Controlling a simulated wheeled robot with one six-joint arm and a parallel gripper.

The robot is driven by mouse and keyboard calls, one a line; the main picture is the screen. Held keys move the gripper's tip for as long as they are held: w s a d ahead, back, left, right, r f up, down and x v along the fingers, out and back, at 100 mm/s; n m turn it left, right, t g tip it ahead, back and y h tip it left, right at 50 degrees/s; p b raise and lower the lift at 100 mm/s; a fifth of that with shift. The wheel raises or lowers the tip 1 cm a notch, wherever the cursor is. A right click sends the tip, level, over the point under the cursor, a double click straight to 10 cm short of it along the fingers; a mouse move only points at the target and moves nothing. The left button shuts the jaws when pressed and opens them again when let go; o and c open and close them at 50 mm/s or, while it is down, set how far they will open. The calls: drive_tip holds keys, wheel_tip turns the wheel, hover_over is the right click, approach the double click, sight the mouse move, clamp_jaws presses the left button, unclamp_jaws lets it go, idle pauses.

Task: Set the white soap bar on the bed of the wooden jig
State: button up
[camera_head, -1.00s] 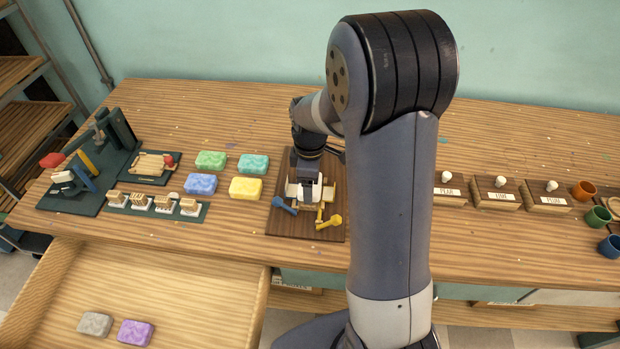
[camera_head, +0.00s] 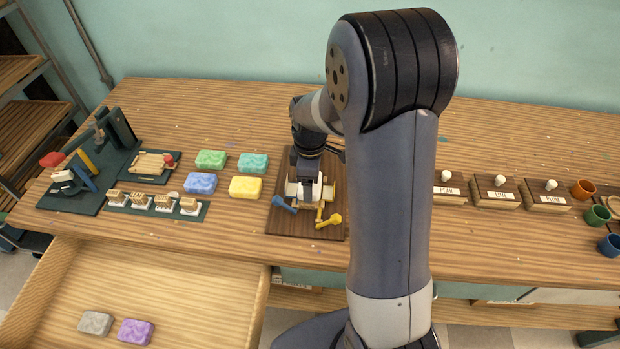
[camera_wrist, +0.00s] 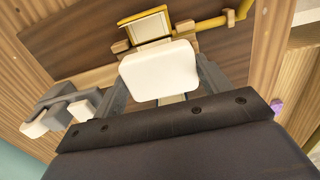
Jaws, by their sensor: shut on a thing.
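The white soap bar (camera_wrist: 160,72) is held between the two grey fingers of my gripper (camera_wrist: 162,78) in the wrist view. The wooden jig, a dark brown board (camera_head: 274,222) with a blue and a yellow handle, lies in mid-bench. In the wrist view the jig's pale bed (camera_wrist: 146,25), edged in yellow with small wooden blocks at its sides, shows just beyond the bar. In the head view my gripper (camera_head: 307,190) is low over the jig. My arm and gripper hide much of the jig, and I cannot tell whether the bar touches the bed.
Green, teal, blue and yellow soaps (camera_head: 212,159) lie left of the jig. A dark green stamp rack (camera_head: 155,205) and press (camera_head: 115,130) are farther left. Labelled blocks (camera_head: 495,193) and cups (camera_head: 583,190) stand at the right. The open drawer (camera_head: 190,285) holds grey and purple soaps.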

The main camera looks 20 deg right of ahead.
drive_tip(key=shift+f+b, duration=0.35)
drive_tip(key=shift+f, duration=0.15)
idle(0.4)
drive_tip(key=o, duration=1.1)
drive_tip(key=shift+o, duration=0.2)
drive_tip(key=shift+r, duration=0.15)
drive_tip(key=shift+r+p, duration=2.35)
drive_tip(key=shift+r, duration=0.55)
drive_tip(key=shift+s, duration=0.1)
